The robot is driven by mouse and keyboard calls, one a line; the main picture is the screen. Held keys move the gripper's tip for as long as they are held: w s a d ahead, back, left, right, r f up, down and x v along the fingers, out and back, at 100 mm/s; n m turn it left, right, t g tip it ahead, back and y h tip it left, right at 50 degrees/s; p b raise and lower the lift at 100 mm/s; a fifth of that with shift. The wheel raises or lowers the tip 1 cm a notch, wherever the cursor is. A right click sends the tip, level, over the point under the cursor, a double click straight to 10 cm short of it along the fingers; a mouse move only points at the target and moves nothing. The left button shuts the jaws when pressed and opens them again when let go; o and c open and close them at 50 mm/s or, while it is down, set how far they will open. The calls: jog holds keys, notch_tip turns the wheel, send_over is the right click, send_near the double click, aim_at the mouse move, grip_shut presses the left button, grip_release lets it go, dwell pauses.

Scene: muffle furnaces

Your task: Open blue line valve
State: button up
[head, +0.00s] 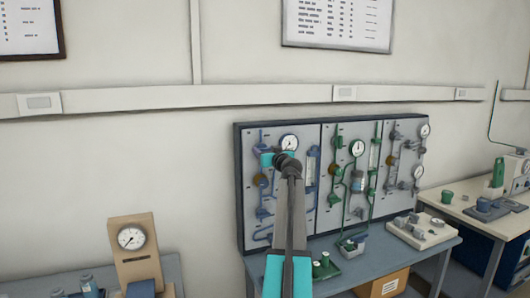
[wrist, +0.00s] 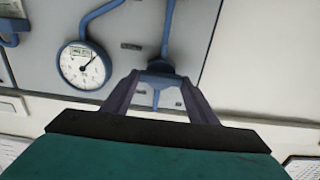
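The blue line (head: 264,210) runs over the left section of the wall panel in the head view. In the wrist view, a blue valve-like fitting (wrist: 160,76) sits on a blue pipe (wrist: 168,30). My gripper (wrist: 158,82) has its two dark fingers apart, one on each side of this fitting. The fitting lies between the fingertips; I cannot tell whether they touch it. A round white gauge (wrist: 84,65) is left of the fingers. In the head view my arm hides part of the blue section, and the fingers are not clear there.
The green section (head: 340,195) and the grey section (head: 398,180) of the panel are to the right. Below, a bench (head: 375,262) carries a white tray (head: 422,232) and small green parts (head: 325,264). A gauge on a tan stand (head: 132,240) is at lower left.

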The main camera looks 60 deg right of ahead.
jog(key=shift+c, duration=0.9)
jog(key=shift+m+b, duration=0.45)
jog(key=shift+m, duration=0.15)
jog(key=shift+f+m+b, duration=0.1)
jog(key=shift+m+b, duration=0.65)
jog(key=shift+m, duration=0.45)
jog(key=m+b, duration=0.1)
jog(key=m, duration=0.3)
jog(key=shift+s+d+m, duration=0.1)
jog(key=shift+m, duration=0.3)
jog(key=m+p, duration=0.1)
jog(key=m, duration=0.4)
jog(key=shift+d, duration=0.1)
jog(key=m+p, duration=0.1)
jog(key=m, duration=0.3)
jog(key=shift+m+p, duration=0.3)
jog(key=shift+s, duration=0.1)
